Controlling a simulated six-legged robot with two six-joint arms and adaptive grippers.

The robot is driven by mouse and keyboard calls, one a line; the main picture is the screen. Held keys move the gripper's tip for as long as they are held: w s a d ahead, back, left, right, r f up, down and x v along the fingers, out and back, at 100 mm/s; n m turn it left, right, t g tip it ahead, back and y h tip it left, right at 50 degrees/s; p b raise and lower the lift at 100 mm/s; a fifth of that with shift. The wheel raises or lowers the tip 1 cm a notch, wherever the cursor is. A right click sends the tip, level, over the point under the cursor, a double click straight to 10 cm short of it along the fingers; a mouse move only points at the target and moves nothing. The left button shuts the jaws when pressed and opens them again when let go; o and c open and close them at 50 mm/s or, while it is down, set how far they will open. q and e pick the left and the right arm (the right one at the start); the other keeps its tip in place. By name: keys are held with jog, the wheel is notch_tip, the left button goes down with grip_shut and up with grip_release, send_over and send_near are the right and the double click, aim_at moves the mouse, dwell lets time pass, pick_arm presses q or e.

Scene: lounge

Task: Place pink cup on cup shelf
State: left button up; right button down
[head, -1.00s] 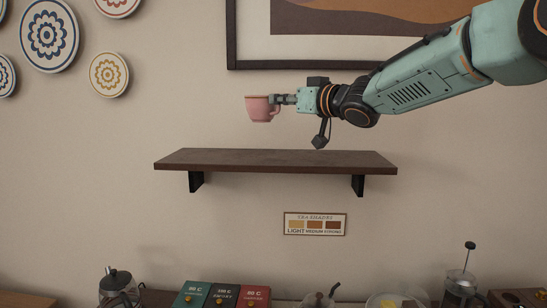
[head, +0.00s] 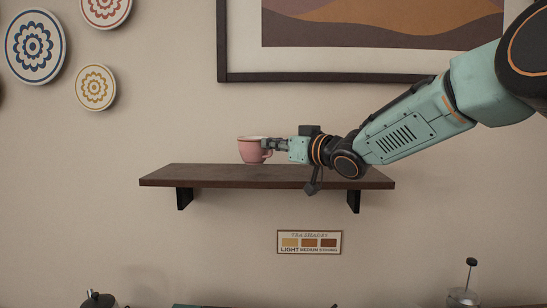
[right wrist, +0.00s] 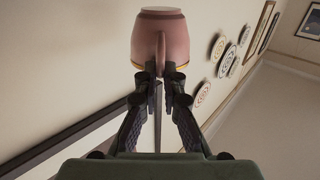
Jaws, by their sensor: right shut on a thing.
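The pink cup (head: 252,150) is upright at the middle of the dark wooden cup shelf (head: 200,175). Its base is at the shelf's top surface; I cannot tell whether it touches. My right gripper (head: 270,146) is shut on the cup's handle from the right. In the right wrist view the pink cup (right wrist: 160,38) is beyond the fingertips of my right gripper (right wrist: 160,72), with the handle between them. My left gripper is not in view.
The shelf top is otherwise bare. A framed picture (head: 223,60) hangs above it. Decorative plates (head: 96,87) hang at the left. A tea shades sign (head: 309,242) is below the shelf. A kettle (head: 98,299) and a French press (head: 464,295) stand lower down.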

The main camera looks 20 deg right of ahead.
notch_tip(320, 180, down, 2)
jog(key=shift+w+a+f, duration=0.15)
jog(key=shift+f, duration=0.15)
jog(key=shift+s+d, duration=0.2)
jog(key=shift+d, duration=0.05)
jog(key=c, duration=1.5)
grip_release()
jog(key=shift+w+a+f, duration=0.2)
jog(key=shift+s+d, duration=0.1)
jog(key=shift+r, duration=0.1)
jog(key=shift+s+r, duration=0.1)
